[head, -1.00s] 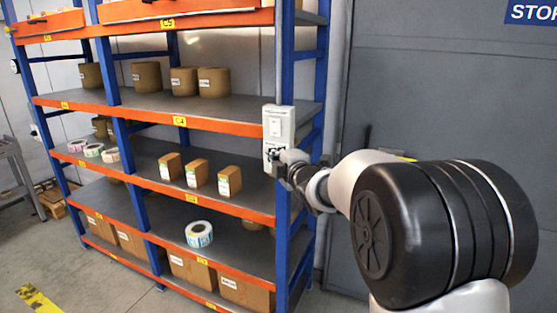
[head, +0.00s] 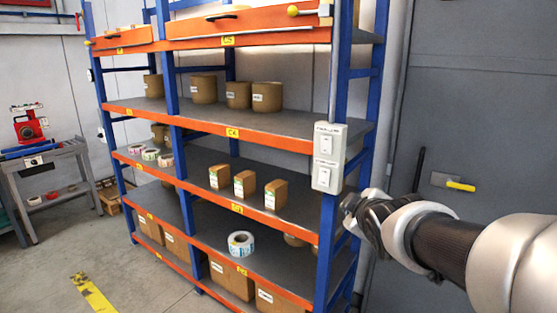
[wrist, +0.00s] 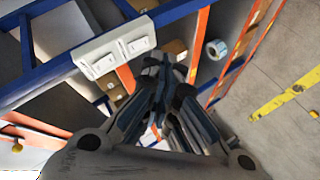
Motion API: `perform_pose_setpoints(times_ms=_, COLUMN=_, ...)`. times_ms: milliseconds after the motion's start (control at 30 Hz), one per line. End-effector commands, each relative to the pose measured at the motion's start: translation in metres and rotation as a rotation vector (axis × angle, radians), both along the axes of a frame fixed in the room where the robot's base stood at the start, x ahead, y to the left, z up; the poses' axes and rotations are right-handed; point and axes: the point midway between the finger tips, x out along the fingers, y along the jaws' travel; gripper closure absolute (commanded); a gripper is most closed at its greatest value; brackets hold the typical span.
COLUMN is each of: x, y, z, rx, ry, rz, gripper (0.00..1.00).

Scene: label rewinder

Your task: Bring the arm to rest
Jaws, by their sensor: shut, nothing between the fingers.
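My gripper (head: 350,203) is at the right end of the blue and orange shelving rack, just below and right of the white switch box (head: 328,158) on the rack's front post. In the wrist view my gripper (wrist: 165,75) points past the box toward the shelves, with its fingers shut and nothing between them. The switch box also shows in the wrist view (wrist: 115,52), with two rocker switches on its face. The gripper appears apart from the box, though the exact gap is hard to tell. My arm reaches in from the right of the head view.
The rack (head: 225,128) holds brown rolls, small boxes and a white label roll (head: 241,243). A grey door (head: 480,110) with a yellow handle (head: 460,186) stands behind my arm. A bench (head: 45,165) with a red machine is at far left. The floor in front of the rack is clear.

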Motion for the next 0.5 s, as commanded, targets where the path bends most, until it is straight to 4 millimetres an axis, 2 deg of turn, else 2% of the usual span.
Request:
perform_pose_setpoints(times_ms=33, x=-0.036, y=0.0, z=-0.005, rx=0.086, ry=0.058, rz=-0.066, gripper=1.0)
perform_pose_setpoints(times_ms=167, x=-0.129, y=0.005, z=-0.037, rx=0.316, ry=0.237, rz=-0.254, gripper=1.0)
perform_pose_setpoints(times_ms=200, x=-0.157, y=0.008, z=-0.048, rx=0.38, ry=0.29, rz=-0.31, gripper=1.0)
perform_pose_setpoints(times_ms=300, x=-0.221, y=0.018, z=-0.073, rx=0.516, ry=0.41, rz=-0.437, gripper=1.0)
perform_pose_setpoints(times_ms=400, x=-0.271, y=0.027, z=-0.094, rx=0.612, ry=0.507, rz=-0.539, gripper=1.0)
perform_pose_setpoints(times_ms=500, x=-0.304, y=0.034, z=-0.107, rx=0.672, ry=0.573, rz=-0.608, gripper=1.0)
